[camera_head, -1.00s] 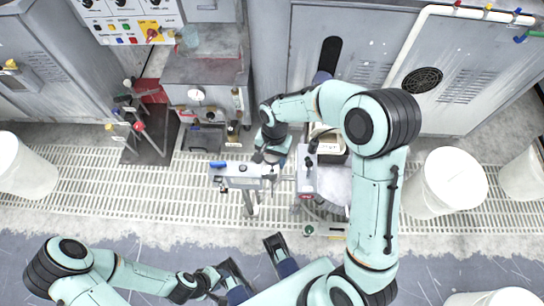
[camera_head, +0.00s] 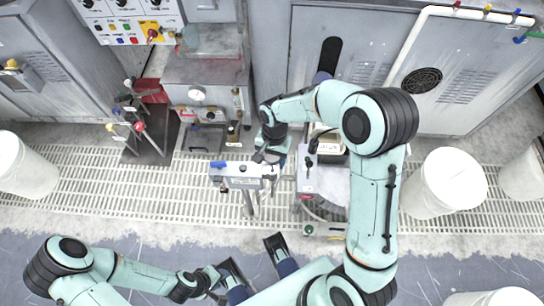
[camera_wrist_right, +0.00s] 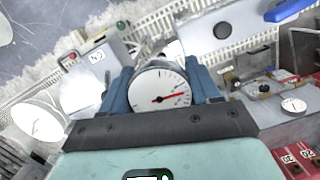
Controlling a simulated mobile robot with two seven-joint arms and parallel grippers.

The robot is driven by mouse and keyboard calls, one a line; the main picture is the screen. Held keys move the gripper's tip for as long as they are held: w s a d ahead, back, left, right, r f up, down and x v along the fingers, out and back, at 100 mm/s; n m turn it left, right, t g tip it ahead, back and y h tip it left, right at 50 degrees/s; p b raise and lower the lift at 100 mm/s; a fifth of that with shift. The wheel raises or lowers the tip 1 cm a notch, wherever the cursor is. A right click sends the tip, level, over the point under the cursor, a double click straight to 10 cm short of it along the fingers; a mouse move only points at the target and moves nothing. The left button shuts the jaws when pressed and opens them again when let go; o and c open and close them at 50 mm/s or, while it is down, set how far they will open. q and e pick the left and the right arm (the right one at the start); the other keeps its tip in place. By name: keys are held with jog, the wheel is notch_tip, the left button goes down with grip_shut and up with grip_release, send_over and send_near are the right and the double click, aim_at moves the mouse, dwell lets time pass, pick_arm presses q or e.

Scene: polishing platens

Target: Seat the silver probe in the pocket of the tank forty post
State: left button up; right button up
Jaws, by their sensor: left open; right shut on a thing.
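In the right wrist view a round white dial with a red needle (camera_wrist_right: 159,92) sits between the blue fingers of my right gripper (camera_wrist_right: 160,82). The gripper is shut on this dial-headed probe. Its silver stem is hidden behind the dial. In the head view my right gripper (camera_head: 267,154) is just left of a grey post (camera_head: 308,182). In the right wrist view a grey plate (camera_wrist_right: 101,66) carries a label that looks like 40, left of the dial. I cannot make out its pocket. My left gripper (camera_head: 222,277) is open, low in the head view, away from the post.
A grey unit with a blue handle (camera_head: 218,164) stands left of my right gripper. A pale round platen (camera_head: 333,187) is right of the post. A small box with a green button (camera_head: 309,229) is below it. White buckets (camera_head: 447,180) stand farther right.

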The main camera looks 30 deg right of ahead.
aim_at(272, 167)
pick_arm(q)
jog(key=shift+s+f+b, duration=0.15)
jog(key=shift+f+b, duration=1.5)
jog(key=shift+f, duration=0.05)
pick_arm(e)
jog(key=shift+f, duration=2.6)
jog(key=shift+f+b, duration=0.35)
jog(key=shift+f, duration=0.25)
pick_arm(q)
jog(key=shift+a+f, duration=0.15)
jog(key=shift+f, duration=0.2)
pick_arm(e)
jog(key=o, duration=1.2)
jog(key=r+p, duration=0.1)
jog(key=r, duration=0.3)
jog(key=w+d+r+p, duration=0.1)
jog(key=r, duration=0.4)
jog(key=r+p, duration=0.1)
jog(key=r, duration=0.3)
jog(key=shift+w+d+r, duration=0.2)
jog(key=shift+d+r, duration=0.05)
jog(key=shift+r, duration=0.05)
pick_arm(q)
notch_tip(272, 167, up, 3)
jog(key=shift+r, duration=0.1)
